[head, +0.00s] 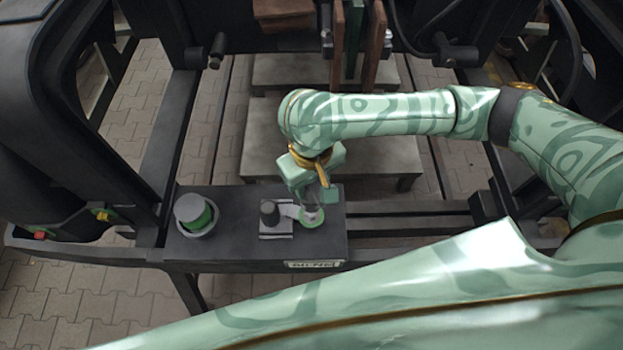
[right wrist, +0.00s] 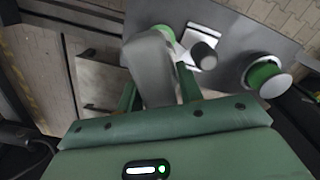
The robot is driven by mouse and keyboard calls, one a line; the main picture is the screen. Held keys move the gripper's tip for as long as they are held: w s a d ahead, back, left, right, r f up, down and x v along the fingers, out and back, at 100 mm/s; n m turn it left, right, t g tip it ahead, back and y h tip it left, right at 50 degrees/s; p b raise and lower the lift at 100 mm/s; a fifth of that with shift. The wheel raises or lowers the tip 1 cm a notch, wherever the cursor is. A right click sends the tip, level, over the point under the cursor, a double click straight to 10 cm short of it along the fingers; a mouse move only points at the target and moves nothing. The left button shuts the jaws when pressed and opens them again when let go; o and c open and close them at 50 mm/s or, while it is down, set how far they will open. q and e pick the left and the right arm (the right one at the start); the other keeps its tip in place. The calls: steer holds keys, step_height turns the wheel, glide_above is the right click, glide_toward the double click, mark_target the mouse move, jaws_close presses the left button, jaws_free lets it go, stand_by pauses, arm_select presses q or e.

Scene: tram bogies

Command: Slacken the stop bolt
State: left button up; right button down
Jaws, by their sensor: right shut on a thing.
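My right gripper (head: 312,203) points down over the right part of a dark bench-like block (head: 232,250). It is shut on a grey bar (right wrist: 150,68), which shows between its fingers in the right wrist view. The bar's far end reaches a pale piece in a green ring (head: 313,222). Beside it, to the left, a dark round-topped post (head: 269,211) stands on a pale plate (head: 276,234). I cannot tell for certain which of these is the stop bolt. The gripper partly hides the ringed piece. My left gripper is not in view.
A white-capped green cylinder (head: 193,211) stands in a round seat at the block's left. A label plate (head: 314,264) is on the block's front. Dark frame bars (head: 168,150) stand at the left. A grey step (head: 260,140) lies behind, over paving.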

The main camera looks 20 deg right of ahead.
steer(key=shift+s+r+p, duration=0.1)
steer(key=shift+r+p, duration=0.15)
steer(key=shift+p, duration=0.4)
steer(key=shift+f, duration=0.15)
steer(key=shift+s+a+f, duration=0.1)
steer(key=shift+f, duration=3.25)
